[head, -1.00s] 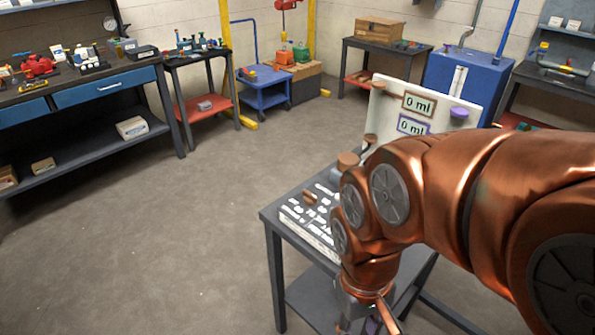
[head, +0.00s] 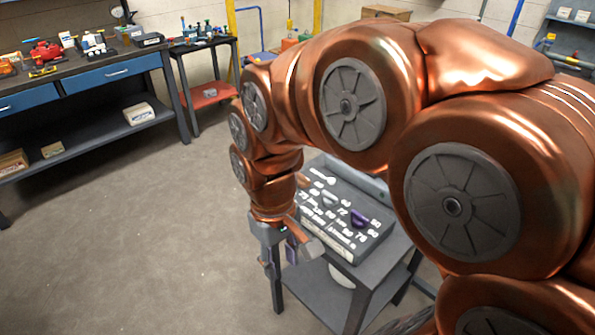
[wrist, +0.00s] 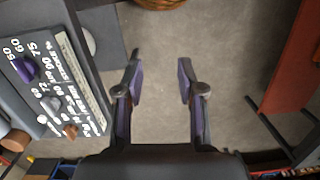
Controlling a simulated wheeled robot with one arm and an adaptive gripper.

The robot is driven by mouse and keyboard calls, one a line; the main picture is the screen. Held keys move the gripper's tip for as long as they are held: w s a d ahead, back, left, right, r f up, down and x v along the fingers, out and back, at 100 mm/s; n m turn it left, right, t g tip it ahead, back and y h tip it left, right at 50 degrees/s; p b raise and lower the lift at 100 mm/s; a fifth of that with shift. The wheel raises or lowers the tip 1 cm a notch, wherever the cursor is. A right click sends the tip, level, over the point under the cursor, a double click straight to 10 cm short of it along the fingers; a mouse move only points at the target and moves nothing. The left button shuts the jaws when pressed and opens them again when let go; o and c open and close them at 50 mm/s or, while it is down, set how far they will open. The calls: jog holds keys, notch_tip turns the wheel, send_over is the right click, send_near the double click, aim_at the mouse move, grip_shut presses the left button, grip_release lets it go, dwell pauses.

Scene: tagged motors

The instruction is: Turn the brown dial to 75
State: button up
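The brown dial (wrist: 70,130) shows in the wrist view at the lower end of the dial panel (wrist: 88,108), beside a grey dial (wrist: 52,103) and a purple dial (wrist: 27,68). Numbers are printed around the dials; the brown dial's exact setting is too small to read. In the head view the panel (head: 343,246) lies on a small table, with the grey dial (head: 328,199) and purple dial (head: 360,215) visible; my arm crowds the brown dial's area. My gripper (wrist: 159,65) is open and empty, off the panel's side, over bare floor; it also shows in the head view (head: 288,262).
The small dark table (head: 345,290) stands under the panel. A workbench (head: 90,80) with blue drawers and a bench with a red shelf (head: 205,97) stand at the left and back. A red surface (wrist: 295,65) shows at the wrist view's right. The left floor is clear.

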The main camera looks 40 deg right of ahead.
jog(key=w+d+r+p, duration=0.1)
jog(key=w+d+r, duration=0.15)
jog(key=w, duration=0.65)
jog(key=t+p, duration=0.1)
jog(key=p, duration=0.3)
send_over(304, 176)
jog(key=shift+n, duration=0.3)
jog(key=f, duration=0.5)
jog(key=shift+s+a+f, duration=0.1)
jog(key=shift+a+f, duration=0.15)
jog(key=shift+f, duration=0.05)
jog(key=shift+d+f, duration=0.2)
jog(key=shift+f, duration=0.2)
jog(key=shift+f+p, duration=1.55)
jog(key=shift+f, duration=2.05)
grip_shut()
